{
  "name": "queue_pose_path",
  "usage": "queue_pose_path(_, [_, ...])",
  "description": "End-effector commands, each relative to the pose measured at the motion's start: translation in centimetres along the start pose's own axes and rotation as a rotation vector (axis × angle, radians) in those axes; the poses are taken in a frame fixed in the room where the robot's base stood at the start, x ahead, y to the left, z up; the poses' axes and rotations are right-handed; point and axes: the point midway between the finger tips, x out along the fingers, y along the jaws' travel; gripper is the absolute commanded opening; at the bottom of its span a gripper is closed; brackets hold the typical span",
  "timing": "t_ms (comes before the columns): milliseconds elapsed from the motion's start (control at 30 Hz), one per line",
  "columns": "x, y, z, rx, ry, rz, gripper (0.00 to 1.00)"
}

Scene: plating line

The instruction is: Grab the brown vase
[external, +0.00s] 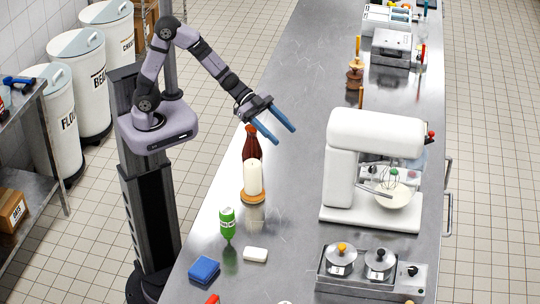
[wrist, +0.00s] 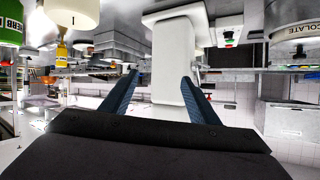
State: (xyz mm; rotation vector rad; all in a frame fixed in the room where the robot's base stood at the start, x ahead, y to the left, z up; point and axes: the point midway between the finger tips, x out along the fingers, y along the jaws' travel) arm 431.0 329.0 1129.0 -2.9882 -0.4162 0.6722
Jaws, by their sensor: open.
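A reddish-brown, narrow-necked vessel (external: 251,148), which looks like the brown vase, stands upright on the steel counter (external: 300,65) in the external view. The white candle in front covers its lower part. My gripper (external: 285,136) is in the air up and to the right of the vase, with its two blue fingers spread and pointing down to the right. Nothing is between them. In the wrist view, my gripper (wrist: 160,76) also shows open and empty, with the white mixer (wrist: 167,60) beyond the fingers. I cannot make out the vase in the wrist view.
The white candle (external: 253,177) on a wooden base stands close in front of the vase. The mixer (external: 375,135) stands to the right. The counter between vase and mixer is clear.

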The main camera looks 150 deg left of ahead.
Motion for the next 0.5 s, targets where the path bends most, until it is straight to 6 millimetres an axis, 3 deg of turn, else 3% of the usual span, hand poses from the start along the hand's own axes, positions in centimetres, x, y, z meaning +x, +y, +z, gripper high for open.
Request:
queue_pose_path(67, [-1.1, -0.5, 1.1, 0.030, 0.041, 0.081, 0.55])
queue_pose_path(233, [-4.5, 0.9, 3.2, 0.059, 0.121, 0.288, 0.55])
queue_pose_path(300, [-6.2, 1.4, 4.9, 0.046, 0.154, 0.358, 0.55])
queue_pose_path(500, [-8.9, 1.0, 10.3, -0.014, 0.282, 0.343, 0.55])
